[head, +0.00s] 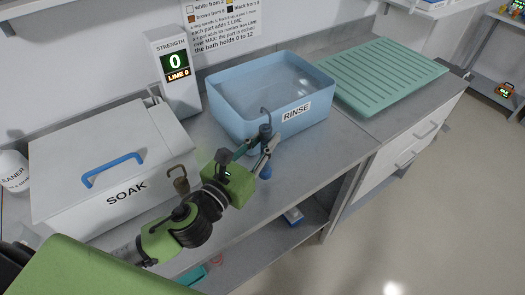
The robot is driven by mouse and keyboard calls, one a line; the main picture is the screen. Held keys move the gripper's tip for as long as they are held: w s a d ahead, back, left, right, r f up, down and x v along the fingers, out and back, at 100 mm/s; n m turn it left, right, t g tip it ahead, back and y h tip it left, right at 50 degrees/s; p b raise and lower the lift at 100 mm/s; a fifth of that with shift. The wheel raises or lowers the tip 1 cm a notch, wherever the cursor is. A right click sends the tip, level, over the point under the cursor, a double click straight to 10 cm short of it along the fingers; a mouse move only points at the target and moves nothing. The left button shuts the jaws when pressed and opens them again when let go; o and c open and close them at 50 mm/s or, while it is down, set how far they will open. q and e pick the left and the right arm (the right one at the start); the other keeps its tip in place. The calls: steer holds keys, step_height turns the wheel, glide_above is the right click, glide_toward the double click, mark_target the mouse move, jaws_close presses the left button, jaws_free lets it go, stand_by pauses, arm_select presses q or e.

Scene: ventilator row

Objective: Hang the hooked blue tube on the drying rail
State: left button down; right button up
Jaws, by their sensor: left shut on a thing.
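My left gripper (261,145) is shut on the hooked blue tube (265,131) in front of the rinse tub. The tube is held roughly upright. Its dark hook curves over at the top, and its blue lower end (265,172) shows below the fingers. The fingers hide part of its middle. The drying rail cannot be made out in this view. My right gripper is not in view.
A blue RINSE tub (296,111) with liquid stands behind the gripper. A white SOAK box (150,190) with a closed lid is at left, beside a STRENGTH display (173,75) reading 0. A ribbed green drainboard (385,70) lies at right. Bare counter (320,150) lies in front of the tub.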

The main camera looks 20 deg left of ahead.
mark_target(262, 151)
arm_select(q)
steer(key=f, duration=0.3)
steer(key=shift+a+f+b, duration=0.3)
steer(key=shift+a, duration=0.1)
steer(key=shift+d, duration=0.1)
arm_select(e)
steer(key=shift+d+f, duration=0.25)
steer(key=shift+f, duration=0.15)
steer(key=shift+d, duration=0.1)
arm_select(q)
steer(key=shift+f, duration=0.15)
steer(key=shift+f, duration=0.15)
steer(key=c, duration=1.9)
jaws_free()
steer(key=shift+s+r, duration=0.1)
steer(key=shift+r, duration=0.1)
